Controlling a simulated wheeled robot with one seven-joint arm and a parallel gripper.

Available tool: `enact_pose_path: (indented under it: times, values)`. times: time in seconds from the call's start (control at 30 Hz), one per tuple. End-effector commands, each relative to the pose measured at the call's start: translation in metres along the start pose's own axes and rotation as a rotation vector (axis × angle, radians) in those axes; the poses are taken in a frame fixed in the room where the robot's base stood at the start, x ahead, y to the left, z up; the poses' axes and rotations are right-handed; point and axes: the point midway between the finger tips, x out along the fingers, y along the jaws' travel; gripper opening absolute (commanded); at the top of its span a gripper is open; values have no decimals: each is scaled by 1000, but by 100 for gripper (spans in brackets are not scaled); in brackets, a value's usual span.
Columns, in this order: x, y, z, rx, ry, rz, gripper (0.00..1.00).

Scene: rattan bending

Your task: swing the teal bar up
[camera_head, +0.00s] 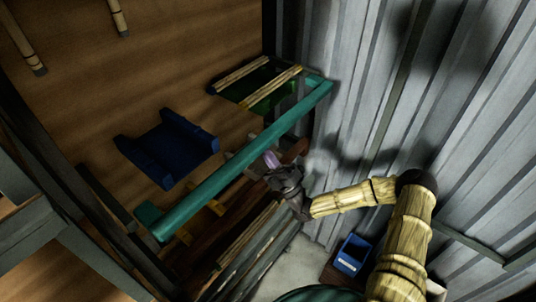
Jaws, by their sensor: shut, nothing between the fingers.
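The teal bar (243,161) runs diagonally across the head view, from the lower left up to the corrugated wall at the upper right. My gripper (270,160) is shut, with nothing seen between its fingers. It is at the lower right side of the bar, close to its middle. I cannot tell whether the fingertips touch the bar. A teal block (149,213) shows at the bar's lower left end.
A dark blue cradle (168,148) sits left of the bar. A dark green tray with pale canes (235,76) lies at the top. The corrugated wall (345,90) stands close on the right. A small blue bin (353,254) is at the lower right.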

Motion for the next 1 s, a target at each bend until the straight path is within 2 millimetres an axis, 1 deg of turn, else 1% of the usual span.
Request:
enact_pose_path:
  times: [0.03,0.47,0.83,1.0]
  values:
    - [4,2,0,0,0,0,0]
    - [20,8,0,0,1,2,0]
    - [21,7,-1,0,2,1,0]
    - [23,13,0,0,1,0,0]
